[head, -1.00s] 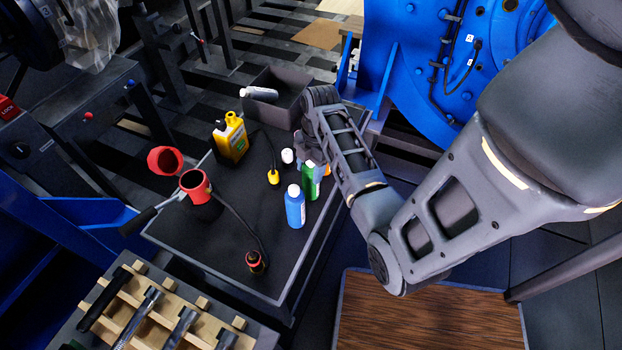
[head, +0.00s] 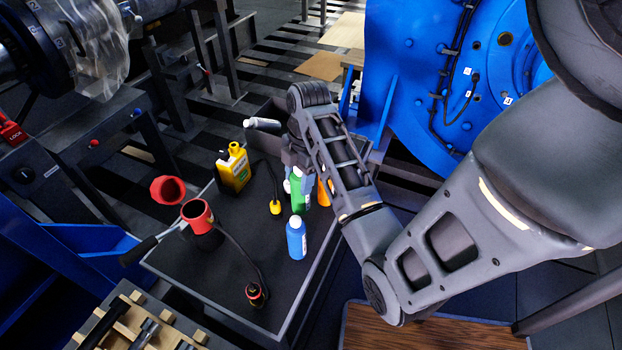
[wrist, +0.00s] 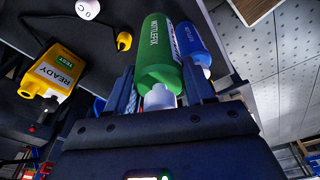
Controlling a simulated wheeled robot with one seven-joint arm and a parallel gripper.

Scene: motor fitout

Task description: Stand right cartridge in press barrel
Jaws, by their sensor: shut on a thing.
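A green cartridge (head: 297,202) with a white cap stands among others at the right side of the dark bench top. My gripper (head: 297,165) is over it from above. In the wrist view my gripper (wrist: 163,92) is shut on the green cartridge (wrist: 158,58), with a finger at each side near its white-capped end. A blue cartridge (head: 296,240) stands just in front; it also shows in the wrist view (wrist: 192,42). An orange one (head: 323,193) is partly hidden by my arm. The red press barrel (head: 197,213) stands open at the left, beside a red ring-shaped part (head: 167,189).
A white cartridge (head: 262,123) rests at the dark bin (head: 283,108). A black hose runs from the barrel to a red fitting (head: 256,294).

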